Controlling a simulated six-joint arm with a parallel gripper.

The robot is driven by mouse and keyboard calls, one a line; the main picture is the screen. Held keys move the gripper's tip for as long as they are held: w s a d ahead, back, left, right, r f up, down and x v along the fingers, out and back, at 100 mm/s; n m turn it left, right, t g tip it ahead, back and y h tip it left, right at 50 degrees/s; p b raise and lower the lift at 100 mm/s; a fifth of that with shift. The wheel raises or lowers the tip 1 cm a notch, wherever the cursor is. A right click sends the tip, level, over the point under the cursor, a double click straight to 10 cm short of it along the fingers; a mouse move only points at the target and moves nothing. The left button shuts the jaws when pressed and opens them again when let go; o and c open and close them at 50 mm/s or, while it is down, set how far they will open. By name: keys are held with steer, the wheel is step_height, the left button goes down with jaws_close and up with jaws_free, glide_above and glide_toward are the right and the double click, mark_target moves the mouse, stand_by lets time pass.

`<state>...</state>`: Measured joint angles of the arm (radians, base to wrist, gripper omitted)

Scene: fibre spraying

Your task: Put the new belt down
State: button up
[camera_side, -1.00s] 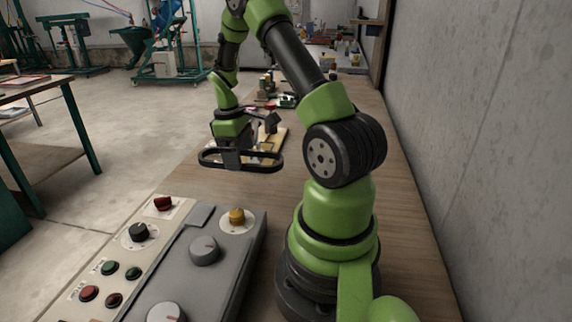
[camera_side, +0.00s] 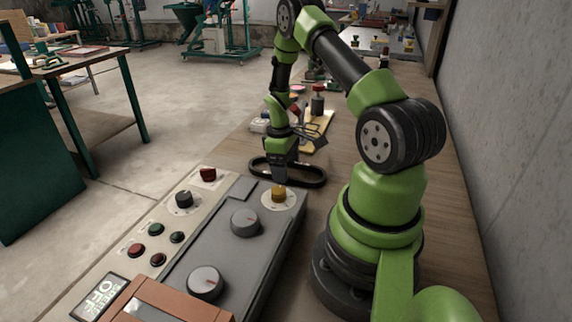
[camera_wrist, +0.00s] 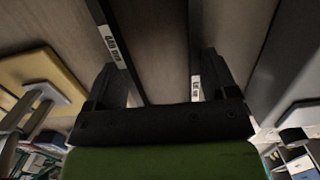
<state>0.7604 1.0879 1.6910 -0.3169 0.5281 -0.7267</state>
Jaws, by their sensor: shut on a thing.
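The new belt (camera_side: 316,177) is a black closed loop. It hangs level in my gripper (camera_side: 281,176), low over the wooden bench, just past the far end of the grey control panel. My gripper points down and is shut on it; the grip itself is partly hidden. I cannot tell if the belt touches the bench. In the wrist view, two dark straight belt strands (camera_wrist: 111,45) with white labels run up between and beside the gripper fingers (camera_wrist: 165,80).
The control panel (camera_side: 215,262) with knobs and buttons stands close in front; its yellow knob (camera_side: 278,194) is nearest the belt. A yellowish board (camera_side: 318,130) with fittings lies behind my gripper. The bench (camera_side: 345,150) is bare to the right of the belt.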

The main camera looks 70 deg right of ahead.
steer(key=o, duration=0.9)
steer(key=shift+f, duration=0.1)
steer(key=shift+c, duration=0.2)
steer(key=w+a+r+t, duration=0.1)
steer(key=w+a+r, duration=0.15)
steer(key=r, duration=0.75)
steer(key=w+a+r+t, duration=0.1)
steer(key=a+r, duration=0.2)
steer(key=r, duration=0.7)
steer(key=s+a+r+m+t+y, duration=0.1)
steer(key=s+a+r, duration=0.4)
steer(key=a, duration=0.5)
steer(key=s+a+r+m+t+y, duration=0.1)
steer(key=s+a+r+m+t, duration=0.2)
steer(key=a, duration=0.7)
steer(key=s+r+t, duration=0.2)
steer(key=s+r, duration=0.1)
steer(key=shift+s+a+t, duration=0.15)
steer(key=shift+s+t, duration=0.05)
steer(key=shift+t, duration=0.1)
